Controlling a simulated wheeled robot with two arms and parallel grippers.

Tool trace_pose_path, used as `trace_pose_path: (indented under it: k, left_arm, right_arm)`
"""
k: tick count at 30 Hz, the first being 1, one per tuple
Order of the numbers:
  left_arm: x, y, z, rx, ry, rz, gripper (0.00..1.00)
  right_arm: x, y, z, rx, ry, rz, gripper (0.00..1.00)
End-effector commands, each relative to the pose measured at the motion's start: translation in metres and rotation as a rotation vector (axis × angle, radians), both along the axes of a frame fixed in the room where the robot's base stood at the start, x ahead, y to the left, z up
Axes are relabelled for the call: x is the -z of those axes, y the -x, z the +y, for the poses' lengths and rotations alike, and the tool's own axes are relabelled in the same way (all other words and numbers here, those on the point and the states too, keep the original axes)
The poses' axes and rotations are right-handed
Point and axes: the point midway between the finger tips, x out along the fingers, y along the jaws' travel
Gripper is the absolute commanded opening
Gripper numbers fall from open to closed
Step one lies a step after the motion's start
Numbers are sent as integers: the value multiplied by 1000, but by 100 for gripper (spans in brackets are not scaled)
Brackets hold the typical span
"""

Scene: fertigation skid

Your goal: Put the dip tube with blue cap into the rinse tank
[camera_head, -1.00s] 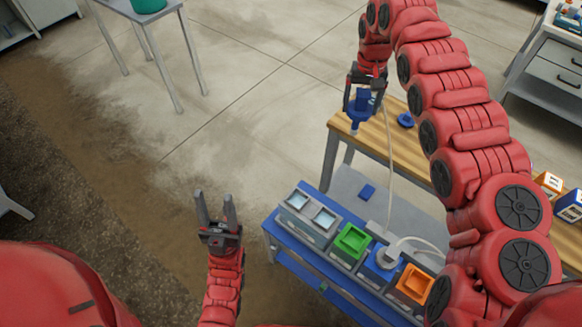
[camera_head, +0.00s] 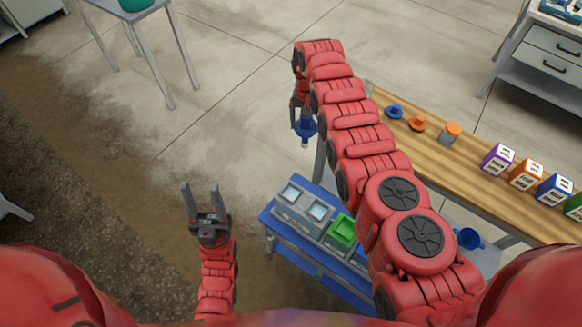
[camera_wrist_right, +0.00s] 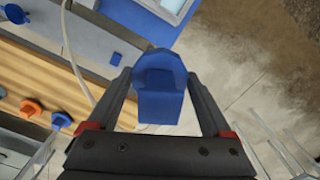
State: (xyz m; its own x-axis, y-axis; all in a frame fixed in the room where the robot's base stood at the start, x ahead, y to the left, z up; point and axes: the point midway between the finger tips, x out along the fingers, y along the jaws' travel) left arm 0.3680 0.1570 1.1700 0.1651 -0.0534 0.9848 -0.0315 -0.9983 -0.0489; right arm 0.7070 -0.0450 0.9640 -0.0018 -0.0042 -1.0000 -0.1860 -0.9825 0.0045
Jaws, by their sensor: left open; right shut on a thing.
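My right gripper (camera_head: 303,106) is shut on the blue cap (camera_head: 305,128) of the dip tube and holds it in the air, beyond the skid's left end. In the right wrist view the blue cap (camera_wrist_right: 162,88) sits between the two fingers; the tube itself is hard to make out. Two grey tanks with pale openings, a left one (camera_head: 281,203) and a right one (camera_head: 308,222), stand on the blue skid; I cannot tell which is the rinse tank. My left gripper (camera_head: 201,190) is open and empty, left of the skid.
A green tank (camera_head: 342,230) stands beside the grey ones; my right arm hides the tanks further right. A wooden bench (camera_head: 440,150) behind holds blue and orange caps and several labelled boxes. A pale hose (camera_wrist_right: 75,60) shows in the wrist view. The floor left of the skid is clear.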

Motion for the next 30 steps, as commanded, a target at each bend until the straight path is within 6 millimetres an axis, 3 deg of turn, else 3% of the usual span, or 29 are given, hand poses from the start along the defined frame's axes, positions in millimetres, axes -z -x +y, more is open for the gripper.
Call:
trace_pose_path:
  k: [14,22,27,30]
  left_arm:
    - [-20,0,0,0,0,0,50]
    - [-42,0,0,0,0,0,50]
    - [-53,0,0,0,0,0,50]
    - [-53,0,0,0,0,0,50]
  right_arm:
    - [36,22,26,40,-2,1,24]
    - [77,61,43,71,0,6,24]
    - [104,89,45,89,0,3,24]
    - [112,95,45,93,-1,1,24]
